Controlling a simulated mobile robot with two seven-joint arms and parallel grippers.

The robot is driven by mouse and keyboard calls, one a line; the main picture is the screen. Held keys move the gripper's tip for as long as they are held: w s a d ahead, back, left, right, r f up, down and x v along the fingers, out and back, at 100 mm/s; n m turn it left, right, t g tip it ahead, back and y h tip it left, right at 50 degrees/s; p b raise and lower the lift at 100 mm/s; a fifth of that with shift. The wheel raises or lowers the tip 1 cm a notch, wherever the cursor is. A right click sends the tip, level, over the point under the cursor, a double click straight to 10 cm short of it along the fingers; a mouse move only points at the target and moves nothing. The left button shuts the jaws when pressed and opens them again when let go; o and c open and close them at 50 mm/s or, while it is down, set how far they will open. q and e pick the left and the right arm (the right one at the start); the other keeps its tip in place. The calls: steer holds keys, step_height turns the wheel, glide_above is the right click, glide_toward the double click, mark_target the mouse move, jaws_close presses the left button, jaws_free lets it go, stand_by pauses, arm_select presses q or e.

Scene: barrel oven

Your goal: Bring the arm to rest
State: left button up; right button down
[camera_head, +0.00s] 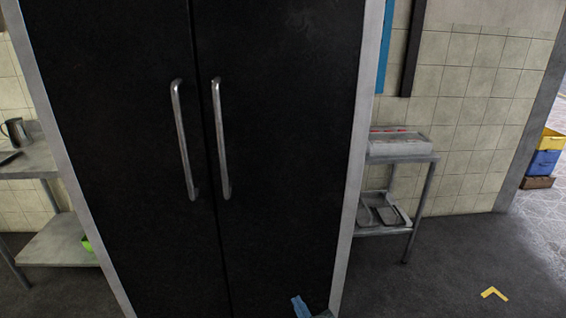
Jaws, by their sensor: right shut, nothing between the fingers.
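My right gripper (301,306) shows only as a small blue and grey piece at the bottom edge, in front of the lower part of the dark cabinet doors. It is shut and holds nothing. The rest of my right arm is below the picture. My left gripper is not in view. The tall black double-door cabinet (275,120) has a light metal frame and two vertical metal handles. Both doors look closed.
A metal side table (402,158) with a box on top and trays below stands right of the cabinet. Another metal table (35,162) with a jug (17,131) stands left. Stacked crates (545,160) are far right. Dark floor at the lower right is open, with a yellow chevron (494,293).

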steer(key=d+f+n+h, duration=0.1)
steer(key=d+f+h, duration=0.25)
steer(key=d, duration=1.65)
steer(key=s+d+n+g, duration=0.1)
steer(key=s+n+g, duration=0.2)
steer(key=s+n, duration=1.2)
steer(key=s+n+g, duration=0.4)
steer(key=s+n, duration=0.5)
steer(key=n, duration=1.1)
steer(key=a+m+t, duration=0.1)
steer(key=a+m, duration=0.3)
steer(key=a, duration=0.6)
steer(key=shift+w+t+y, duration=0.3)
steer(key=shift+w+y, duration=0.15)
